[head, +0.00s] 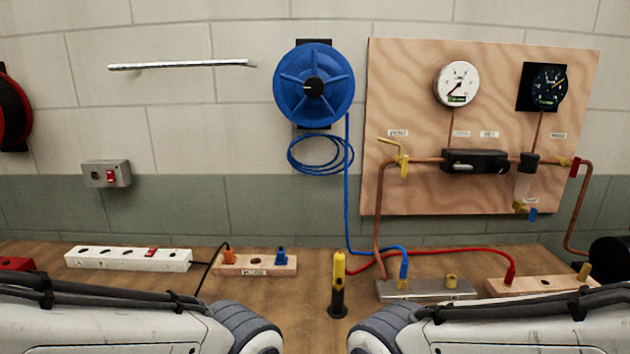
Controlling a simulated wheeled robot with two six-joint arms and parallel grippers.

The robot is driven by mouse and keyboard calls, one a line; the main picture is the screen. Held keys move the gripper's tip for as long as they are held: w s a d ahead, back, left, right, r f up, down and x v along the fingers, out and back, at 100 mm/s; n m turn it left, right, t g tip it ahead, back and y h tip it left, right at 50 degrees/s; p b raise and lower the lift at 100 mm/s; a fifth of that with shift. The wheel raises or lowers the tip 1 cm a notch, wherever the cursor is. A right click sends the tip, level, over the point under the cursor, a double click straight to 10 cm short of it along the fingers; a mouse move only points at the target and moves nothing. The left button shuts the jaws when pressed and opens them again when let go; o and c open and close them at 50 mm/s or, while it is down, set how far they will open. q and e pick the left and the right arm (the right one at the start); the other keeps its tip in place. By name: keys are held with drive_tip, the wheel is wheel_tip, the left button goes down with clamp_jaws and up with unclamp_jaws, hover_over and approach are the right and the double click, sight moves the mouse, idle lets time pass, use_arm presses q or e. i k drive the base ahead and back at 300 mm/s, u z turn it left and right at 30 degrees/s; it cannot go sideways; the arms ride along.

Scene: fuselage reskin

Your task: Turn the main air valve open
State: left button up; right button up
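A wooden board (420,120) on the wall carries copper pipework. At the board's right edge, a second valve with a red handle (575,167) sits on the line; the handle looks upright. The labels are too small to read, so I cannot tell which is the main air valve. A white gauge (457,84) and a dark gauge (547,87) are above. My arms show at the bottom; neither gripper is in view.
A blue hose reel (314,85) hangs left of the board, its hose running down to the bench (330,262). A yellow-and-black tool (338,285) stands upright between my arms. A metal manifold (425,290), red hose (440,252) and power strip (128,259) are on the bench.

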sight(574, 167)
drive_tip(key=z, duration=2.8)
drive_tip(key=i, duration=1.55)
drive_tip(key=u, duration=2.75)
